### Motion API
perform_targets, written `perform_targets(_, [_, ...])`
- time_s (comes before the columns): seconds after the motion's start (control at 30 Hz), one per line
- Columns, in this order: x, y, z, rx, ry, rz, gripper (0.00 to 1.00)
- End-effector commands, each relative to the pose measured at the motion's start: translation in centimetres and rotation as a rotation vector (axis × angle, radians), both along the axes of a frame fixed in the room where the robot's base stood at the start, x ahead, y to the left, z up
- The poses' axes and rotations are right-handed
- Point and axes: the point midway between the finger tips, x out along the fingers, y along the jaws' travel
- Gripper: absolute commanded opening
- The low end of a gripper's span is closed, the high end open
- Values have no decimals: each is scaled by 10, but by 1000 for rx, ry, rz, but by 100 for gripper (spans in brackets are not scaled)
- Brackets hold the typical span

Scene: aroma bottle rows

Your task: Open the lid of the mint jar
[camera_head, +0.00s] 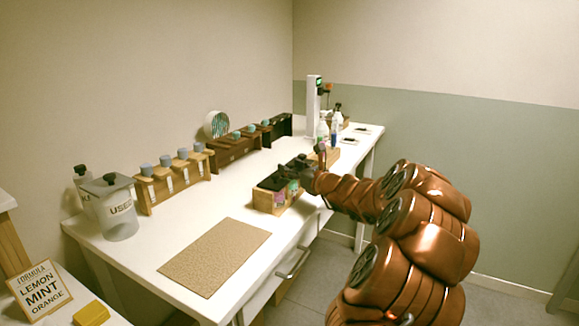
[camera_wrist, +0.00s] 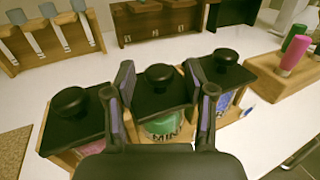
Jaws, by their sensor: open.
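The mint jar (camera_wrist: 163,128) has green contents and a "MINT" label, and it stands between two other jars in a wooden holder. Its square black lid (camera_wrist: 150,101) with a round knob (camera_wrist: 160,75) lies over its top. My gripper (camera_wrist: 158,80) is open, with one finger on each side of this lid and knob; contact cannot be told. The left jar (camera_wrist: 88,148) looks pink and the right jar (camera_wrist: 228,98) blue, both under similar black lids. In the head view my gripper (camera_head: 300,167) is over the holder (camera_head: 268,200), hiding part of the jars.
A brown mat (camera_head: 215,255) lies on the white table (camera_head: 130,262). Behind are a rack of blue-capped vials (camera_head: 175,183), a dark rack (camera_head: 238,150) and a "USED" bin (camera_head: 118,215). A wooden block with coloured bottles (camera_wrist: 285,72) stands right. A sign (camera_head: 40,290) reads LEMON MINT ORANGE.

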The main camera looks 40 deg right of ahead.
Motion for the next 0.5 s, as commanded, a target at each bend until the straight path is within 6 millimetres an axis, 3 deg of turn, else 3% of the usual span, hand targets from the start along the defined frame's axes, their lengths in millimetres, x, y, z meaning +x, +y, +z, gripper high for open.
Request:
perform_targets(0.13, [10,-1,0,-2,0,0,55])
perform_targets(0.43, [12,-1,1,-2,-1,0,55])
perform_targets(0.5, [12,-1,1,-2,-1,0,49])
